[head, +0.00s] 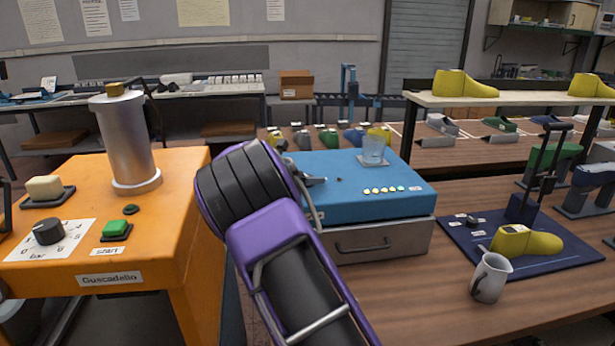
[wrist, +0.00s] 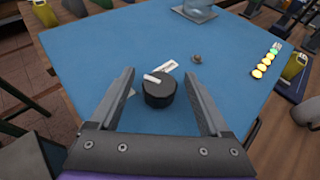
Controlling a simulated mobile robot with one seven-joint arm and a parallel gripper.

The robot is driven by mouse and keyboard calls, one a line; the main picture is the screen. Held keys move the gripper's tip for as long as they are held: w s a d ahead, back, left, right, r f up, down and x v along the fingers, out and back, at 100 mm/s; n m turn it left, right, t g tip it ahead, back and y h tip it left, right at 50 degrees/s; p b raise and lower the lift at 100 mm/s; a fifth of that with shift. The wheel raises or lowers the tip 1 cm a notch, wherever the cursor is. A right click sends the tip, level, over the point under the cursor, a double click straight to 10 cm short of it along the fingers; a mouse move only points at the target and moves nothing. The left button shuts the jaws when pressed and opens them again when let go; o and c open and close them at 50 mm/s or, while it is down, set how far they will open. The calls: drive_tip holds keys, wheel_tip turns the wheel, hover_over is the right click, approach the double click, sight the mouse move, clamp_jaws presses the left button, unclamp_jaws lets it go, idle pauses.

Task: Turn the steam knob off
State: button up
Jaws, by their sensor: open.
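A round black knob (wrist: 159,92) with a white pointer mark stands on the blue top of a box (wrist: 110,45). The mark runs toward the knob's left edge in the wrist view. My gripper (wrist: 161,75) is open, its two fingers on either side of the knob with a gap at each side. A small white label lies just behind the knob; another is partly hidden by the left finger. Their writing is too small to read. In the head view, my arm hides the knob, and part of my gripper (head: 314,181) shows over the blue box (head: 335,205).
A row of small lights (wrist: 265,60), a small dark knob (wrist: 197,58) and a glass (head: 373,149) are on the blue top. An orange machine (head: 185,185) with a dial knob (head: 48,231) stands left. A mug (head: 489,278) and yellow last (head: 527,241) are right.

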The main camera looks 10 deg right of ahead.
drive_tip(key=shift+w+d+f, duration=0.1)
drive_tip(key=shift+w+d, duration=0.05)
clamp_jaws()
drive_tip(key=t+b, duration=0.1)
drive_tip(key=b, duration=0.2)
drive_tip(key=shift+f+n+y+b, duration=0.3)
drive_tip(key=shift+n+y+b, duration=0.05)
drive_tip(key=shift+n+y, duration=0.05)
drive_tip(key=n+t+y+b, duration=0.1)
drive_tip(key=n+y+b, duration=0.1)
drive_tip(key=b, duration=0.3)
drive_tip(key=shift+d, duration=0.1)
drive_tip(key=shift+r+n+t+y+b, duration=0.3)
drive_tip(key=shift+n+t+y+b, duration=0.2)
drive_tip(key=shift+n+y+b, duration=0.35)
